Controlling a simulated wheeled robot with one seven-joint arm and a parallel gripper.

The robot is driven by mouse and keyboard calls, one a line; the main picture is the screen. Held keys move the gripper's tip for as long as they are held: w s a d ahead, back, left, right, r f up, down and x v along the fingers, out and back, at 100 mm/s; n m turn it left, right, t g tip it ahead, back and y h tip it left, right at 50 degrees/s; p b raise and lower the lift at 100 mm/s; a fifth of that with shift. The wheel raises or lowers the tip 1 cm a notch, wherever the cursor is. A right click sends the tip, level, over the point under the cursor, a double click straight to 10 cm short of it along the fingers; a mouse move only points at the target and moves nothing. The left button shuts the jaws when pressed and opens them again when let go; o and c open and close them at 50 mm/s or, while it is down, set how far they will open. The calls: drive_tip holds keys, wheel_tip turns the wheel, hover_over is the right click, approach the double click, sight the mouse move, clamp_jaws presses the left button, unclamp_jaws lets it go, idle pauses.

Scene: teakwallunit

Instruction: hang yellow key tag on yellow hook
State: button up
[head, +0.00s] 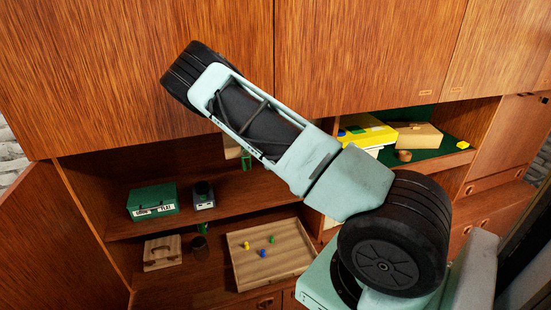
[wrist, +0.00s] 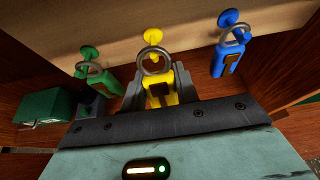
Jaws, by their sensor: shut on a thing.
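In the wrist view, the yellow key tag (wrist: 161,96) is between the fingers of my gripper (wrist: 158,84), which is shut on it. Its grey ring (wrist: 155,62) stands up from the tag, just under the yellow hook (wrist: 153,36). The ring's top overlaps the hook's lower end in the picture; I cannot tell whether the ring is around the hook or only in front of it. In the head view, my own arm hides the gripper and the yellow tag.
A green tag (wrist: 103,79) hangs at the green hook (wrist: 88,53) on the left, a blue tag (wrist: 226,60) at the blue hook (wrist: 229,18) on the right. A green box (wrist: 46,106) stands at left. A wooden tray (head: 292,244) with small pegs lies below.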

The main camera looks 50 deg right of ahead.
drive_tip(key=shift+w+d, duration=0.3)
drive_tip(key=shift+w, duration=0.15)
drive_tip(key=shift+w+d+f+b, duration=0.3)
drive_tip(key=shift+w+f+b, duration=0.25)
drive_tip(key=shift+f+b, duration=0.15)
drive_tip(key=o, duration=1.1)
drive_tip(key=shift+p+v, duration=5.3)
drive_tip(key=shift+v, duration=3.45)
